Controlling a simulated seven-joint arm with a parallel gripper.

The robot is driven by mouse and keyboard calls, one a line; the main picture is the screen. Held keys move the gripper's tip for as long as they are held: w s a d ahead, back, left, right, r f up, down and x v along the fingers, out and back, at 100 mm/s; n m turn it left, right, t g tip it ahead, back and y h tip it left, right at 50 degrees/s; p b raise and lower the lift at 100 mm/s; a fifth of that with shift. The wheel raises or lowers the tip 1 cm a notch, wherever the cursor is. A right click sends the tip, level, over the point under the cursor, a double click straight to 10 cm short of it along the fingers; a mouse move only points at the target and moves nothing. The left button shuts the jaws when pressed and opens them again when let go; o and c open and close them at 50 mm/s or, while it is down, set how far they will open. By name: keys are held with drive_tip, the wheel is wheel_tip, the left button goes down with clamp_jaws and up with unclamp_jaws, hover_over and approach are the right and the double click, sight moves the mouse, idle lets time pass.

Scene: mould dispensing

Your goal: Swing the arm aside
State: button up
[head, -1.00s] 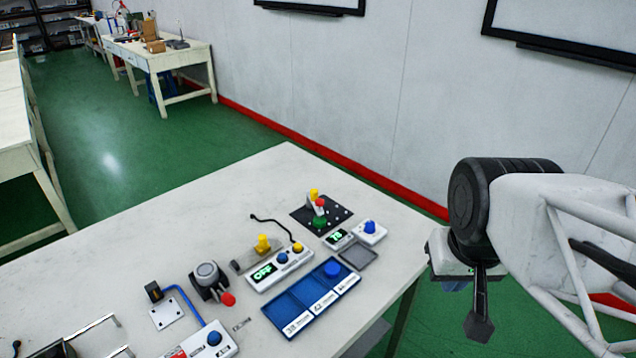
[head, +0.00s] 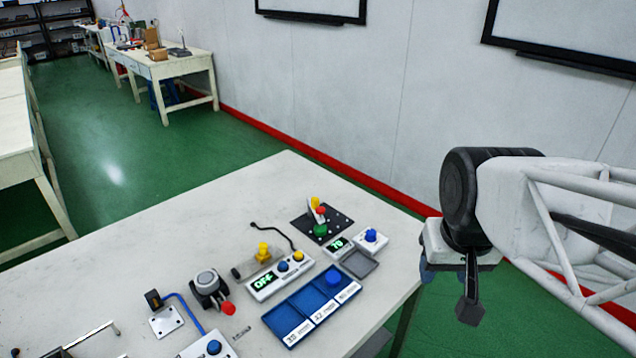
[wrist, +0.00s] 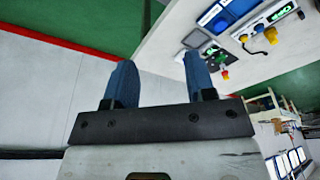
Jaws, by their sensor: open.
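My gripper (head: 455,270) hangs off the right edge of the table in the head view, clear of everything on it. In the wrist view, its two blue fingers stand apart with nothing between them (wrist: 160,72). The white table (head: 150,260) is to its left and carries several small devices. The closest are a white box with a blue knob (head: 371,237), a small green display (head: 339,244) and a grey square tray (head: 360,264). In the wrist view, the table (wrist: 170,45) runs along the upper right, beyond the fingers.
A blue three-part tray (head: 312,307) holds a blue round piece (head: 333,278) at its far right. Behind it are an OFF-display box (head: 281,275) and a black plate (head: 322,223) with coloured parts. The wall (head: 400,80) stands behind; green floor (head: 425,320) lies below my gripper.

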drive_tip(key=w+a+r, duration=0.1)
drive_tip(key=w+a, duration=0.2)
drive_tip(key=w, duration=0.9)
drive_tip(key=m+g, duration=0.1)
drive_tip(key=g, duration=0.2)
hover_over(315, 198)
drive_tip(key=f, duration=1.3)
drive_tip(key=shift+s+d, duration=0.2)
drive_tip(key=shift+w+a+f, duration=0.2)
drive_tip(key=shift+f, duration=0.1)
drive_tip(key=shift+f, duration=3.8)
clamp_jaws()
